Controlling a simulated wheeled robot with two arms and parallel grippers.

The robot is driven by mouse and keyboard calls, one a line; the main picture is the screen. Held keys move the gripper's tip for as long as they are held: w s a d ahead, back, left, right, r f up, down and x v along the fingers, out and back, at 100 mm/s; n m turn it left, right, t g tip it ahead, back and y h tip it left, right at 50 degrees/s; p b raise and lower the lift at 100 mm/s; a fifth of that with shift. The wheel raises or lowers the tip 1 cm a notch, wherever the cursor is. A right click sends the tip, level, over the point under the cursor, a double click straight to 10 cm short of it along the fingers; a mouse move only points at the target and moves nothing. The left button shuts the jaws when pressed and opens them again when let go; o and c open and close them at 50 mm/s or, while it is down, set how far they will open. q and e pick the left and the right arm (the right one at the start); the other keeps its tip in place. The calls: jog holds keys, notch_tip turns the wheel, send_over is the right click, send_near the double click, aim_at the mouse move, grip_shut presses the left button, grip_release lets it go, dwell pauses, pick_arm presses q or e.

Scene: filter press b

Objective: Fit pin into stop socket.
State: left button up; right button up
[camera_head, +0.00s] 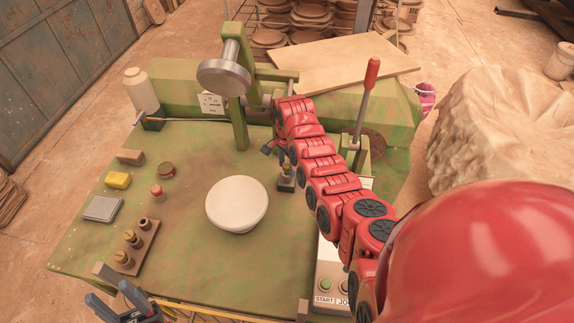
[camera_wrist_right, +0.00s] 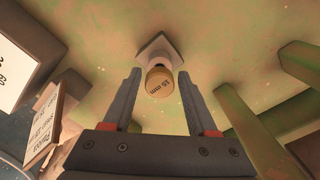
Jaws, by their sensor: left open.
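A brass-coloured pin (camera_wrist_right: 160,82) marked "15 mm" stands at a pale square block (camera_wrist_right: 158,48) in the right wrist view, which looks like the stop socket. How deep it sits is hidden. My right gripper (camera_wrist_right: 158,74) is open, one finger on each side of the pin, with gaps between. In the head view the same block (camera_head: 286,186) is a small dark piece right of the white round dish, and my right arm hides much around it. My left gripper (camera_head: 108,294) is open and empty at the front left edge.
A white round dish (camera_head: 237,203) sits mid-table. The green press frame (camera_head: 238,125) and a red-knobbed lever (camera_head: 368,85) stand behind.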

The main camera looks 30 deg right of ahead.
aim_at(287, 164)
jog(key=shift+o, duration=0.5)
jog(key=shift+r+p, duration=0.3)
jog(key=shift+r+b, duration=0.15)
jog(key=shift+b, duration=0.2)
notch_tip(287, 164, up, 4)
jog(key=shift+w+r+b, duration=0.1)
jog(key=shift+r+b, duration=0.1)
jog(key=shift+b, duration=0.85)
notch_tip(287, 164, up, 7)
jog(key=p, duration=0.3)
